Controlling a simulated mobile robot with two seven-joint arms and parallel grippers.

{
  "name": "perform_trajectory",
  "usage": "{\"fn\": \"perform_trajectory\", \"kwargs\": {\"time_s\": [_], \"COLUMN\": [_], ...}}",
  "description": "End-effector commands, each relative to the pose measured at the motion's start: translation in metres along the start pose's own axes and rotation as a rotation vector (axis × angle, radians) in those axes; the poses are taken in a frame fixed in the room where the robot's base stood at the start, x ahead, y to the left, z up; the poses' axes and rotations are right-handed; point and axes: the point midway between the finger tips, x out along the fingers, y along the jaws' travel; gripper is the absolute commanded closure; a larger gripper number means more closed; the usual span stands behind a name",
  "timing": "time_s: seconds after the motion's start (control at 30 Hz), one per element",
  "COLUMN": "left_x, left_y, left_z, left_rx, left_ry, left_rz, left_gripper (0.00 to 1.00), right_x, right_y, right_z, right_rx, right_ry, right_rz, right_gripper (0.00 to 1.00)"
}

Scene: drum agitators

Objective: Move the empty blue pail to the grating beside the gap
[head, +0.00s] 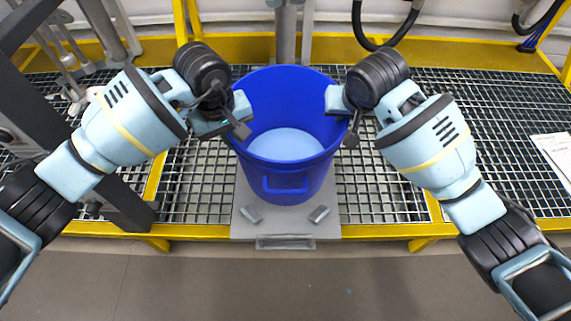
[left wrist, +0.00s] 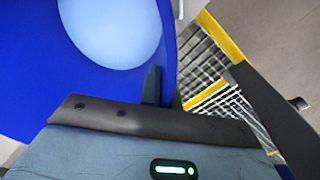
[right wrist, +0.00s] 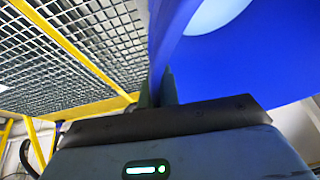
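The blue pail (head: 288,182) is upright at the middle of the head view, over a grey plate (head: 243,218) between two grating sections. Its pale blue floor is bare, so it looks empty. My left gripper (head: 236,118) is at the left side of its rim, and my right gripper (head: 344,110) is at the right side. In the right wrist view, the fingers stand close together around the pail's wall (right wrist: 250,60). In the left wrist view, the finger is against the pail's wall (left wrist: 25,65), partly hidden. I cannot tell if the pail's base touches the plate.
The left grating (head: 198,190) and the right grating (head: 390,190) have yellow edges, with bare room on each. A vertical grey shaft (head: 286,40) stands behind the pail. A dark post stands at the left. A white sheet (head: 553,155) lies at the far right.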

Motion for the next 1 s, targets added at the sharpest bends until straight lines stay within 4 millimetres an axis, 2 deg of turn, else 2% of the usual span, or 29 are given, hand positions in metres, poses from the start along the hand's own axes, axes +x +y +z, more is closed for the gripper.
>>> {"fn": "perform_trajectory", "kwargs": {"time_s": [0.03,0.7,1.0], "left_x": [-0.0050,-0.0046,-0.0050], "left_y": [0.0008,0.0005,-0.0035], "left_z": [-0.0019,-0.0019,0.0054], "left_rx": [-0.001,-0.001,-0.001], "left_ry": [0.006,0.006,0.007], "left_rz": [0.004,0.004,0.004], "left_gripper": [1.00,1.00,1.00], "right_x": [-0.0042,-0.0039,-0.0067], "right_y": [0.0007,0.0009,0.0008], "right_z": [-0.0038,-0.0037,0.0051], "right_rx": [0.002,0.002,0.002], "right_ry": [0.009,0.009,0.008], "right_rz": [0.000,0.001,0.001], "right_gripper": [1.00,1.00,1.00]}}
